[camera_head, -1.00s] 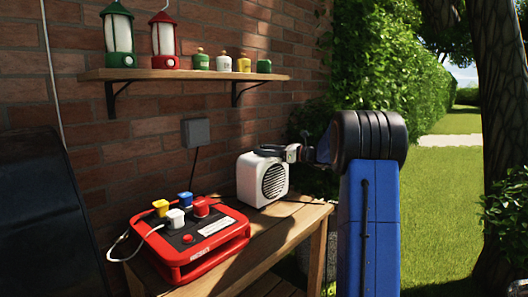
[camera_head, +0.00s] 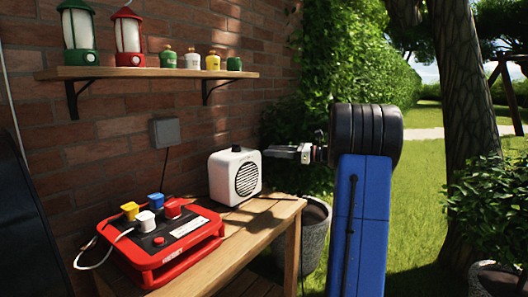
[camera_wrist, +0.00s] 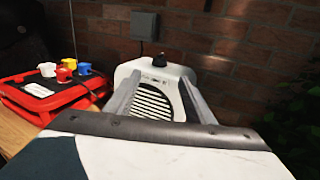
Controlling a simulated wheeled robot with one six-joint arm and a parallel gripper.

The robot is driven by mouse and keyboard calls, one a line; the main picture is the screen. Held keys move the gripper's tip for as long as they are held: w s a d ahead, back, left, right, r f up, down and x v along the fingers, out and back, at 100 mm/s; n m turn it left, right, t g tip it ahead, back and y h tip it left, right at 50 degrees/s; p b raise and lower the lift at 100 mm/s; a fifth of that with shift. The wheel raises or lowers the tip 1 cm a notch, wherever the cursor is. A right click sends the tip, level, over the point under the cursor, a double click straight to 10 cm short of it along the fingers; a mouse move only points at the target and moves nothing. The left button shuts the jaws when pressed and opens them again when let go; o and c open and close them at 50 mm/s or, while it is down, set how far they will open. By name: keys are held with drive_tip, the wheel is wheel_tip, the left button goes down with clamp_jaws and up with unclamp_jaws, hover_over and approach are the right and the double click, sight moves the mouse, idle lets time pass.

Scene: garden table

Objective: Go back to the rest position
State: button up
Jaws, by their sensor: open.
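My gripper (camera_head: 284,151) is at the right of the white speaker-like box (camera_head: 235,176), at about the height of its top. In the wrist view the open fingers of my gripper (camera_wrist: 160,98) point toward the white box (camera_wrist: 155,80), with its round dark grille between them. Nothing is held. The gap between fingertips and box is hard to judge, but in the head view they look close to its right side.
A wooden table (camera_head: 262,232) bears the box and a red power unit (camera_head: 165,262) with several coloured plugs. A wall shelf (camera_head: 150,73) holds two lanterns and several small canisters. A tree trunk (camera_head: 470,110) and a grey pot (camera_head: 316,235) stand right; lawn is open behind.

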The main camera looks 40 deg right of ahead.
drive_tip(key=shift+s+d, duration=0.3)
drive_tip(key=shift+s, duration=0.05)
idle(0.3)
drive_tip(key=s+a+f+n+g+h, duration=0.1)
drive_tip(key=s+a+f+n+g, duration=0.3)
drive_tip(key=a, duration=0.6)
drive_tip(key=s+a+f+n+g+h, duration=0.15)
drive_tip(key=s+a+n, duration=0.25)
drive_tip(key=s+a, duration=0.5)
drive_tip(key=s+a+f+n+g+h, duration=0.1)
drive_tip(key=s+a+f+n+g, duration=0.25)
drive_tip(key=a, duration=0.85)
drive_tip(key=s+a+f+n+h, duration=0.1)
drive_tip(key=s+f+n+h, duration=0.3)
drive_tip(key=s, duration=0.7)
drive_tip(key=s+a+f+n+h, duration=0.1)
drive_tip(key=s+f+n+h, duration=0.3)
drive_tip(key=s+f+n, duration=0.4)
drive_tip(key=shift+s+a+n, duration=0.35)
drive_tip(key=shift+s+n, duration=1.95)
drive_tip(key=shift+n, duration=0.05)
